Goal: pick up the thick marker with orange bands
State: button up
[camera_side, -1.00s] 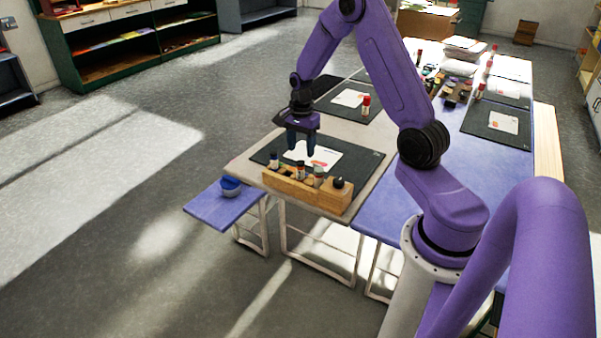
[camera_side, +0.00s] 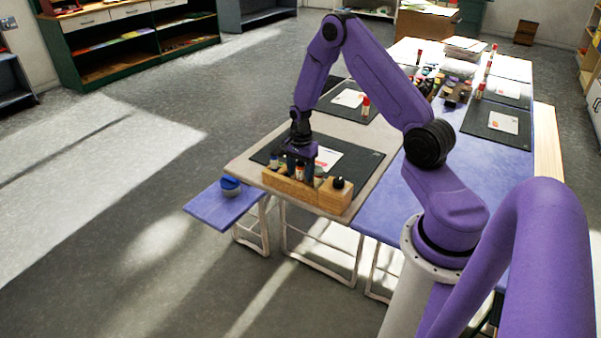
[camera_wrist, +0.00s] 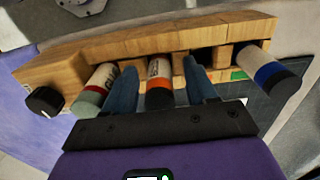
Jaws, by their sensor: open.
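The marker with an orange band (camera_wrist: 159,82) stands in the wooden holder, white-bodied with a dark top. In the wrist view it is between the two fingers of my open gripper (camera_wrist: 164,86). Whether either finger touches it I cannot tell. In the side view my gripper (camera_side: 300,172) is low at the wooden holder (camera_side: 287,189), and its fingers partly hide the markers there. The holder also shows in the wrist view (camera_wrist: 140,42).
Beside my fingers stand a white marker with a red band and grey-green end (camera_wrist: 96,90) and a blue-banded one (camera_wrist: 268,72). A black knob-like piece (camera_wrist: 45,101) is at the holder's end.

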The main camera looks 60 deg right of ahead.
grip_shut()
jog(key=shift+r, duration=0.1)
